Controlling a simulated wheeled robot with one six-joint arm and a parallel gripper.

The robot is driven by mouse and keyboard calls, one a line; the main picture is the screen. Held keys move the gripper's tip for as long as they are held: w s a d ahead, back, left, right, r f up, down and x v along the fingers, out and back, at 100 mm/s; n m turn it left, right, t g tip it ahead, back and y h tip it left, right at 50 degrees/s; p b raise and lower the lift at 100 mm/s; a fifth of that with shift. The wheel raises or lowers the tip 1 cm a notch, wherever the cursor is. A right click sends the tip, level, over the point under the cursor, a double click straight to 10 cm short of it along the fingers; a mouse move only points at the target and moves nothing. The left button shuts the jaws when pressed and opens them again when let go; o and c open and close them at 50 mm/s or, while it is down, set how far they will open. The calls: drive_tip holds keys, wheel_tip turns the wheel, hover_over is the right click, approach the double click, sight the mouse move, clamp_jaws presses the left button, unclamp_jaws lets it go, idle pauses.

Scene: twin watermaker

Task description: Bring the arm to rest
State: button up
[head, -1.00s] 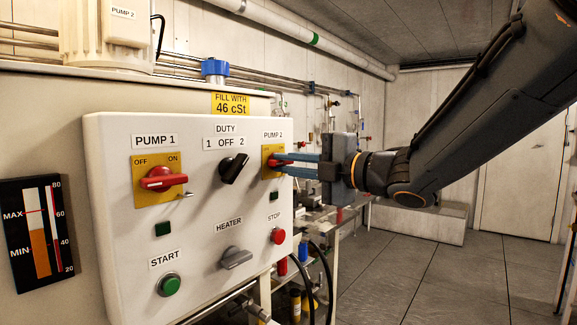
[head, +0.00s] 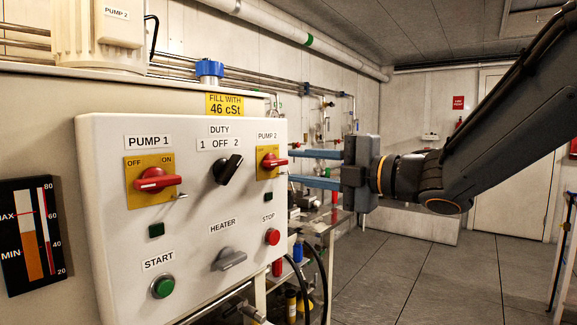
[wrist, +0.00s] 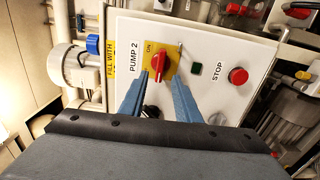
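My gripper (head: 293,168) is open and empty, its two blue fingers spread apart to the right of the white control panel (head: 190,235). The red PUMP 2 switch (head: 272,162) on its yellow plate is just left of the fingertips; a small gap appears between them. In the wrist view, my gripper (wrist: 158,84) has a finger on either side of the line to the red PUMP 2 switch (wrist: 157,66). The switch's handle lies about level in the head view. My arm reaches in from the upper right.
The panel also carries the red PUMP 1 switch (head: 155,180), the black DUTY knob (head: 228,169), the grey HEATER knob (head: 229,259), the green START button (head: 163,286) and the red STOP button (head: 272,236). A bench (head: 315,226) stands behind.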

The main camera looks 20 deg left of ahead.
drive_tip(key=shift+v, duration=1.2)
drive_tip(key=shift+f, duration=0.1)
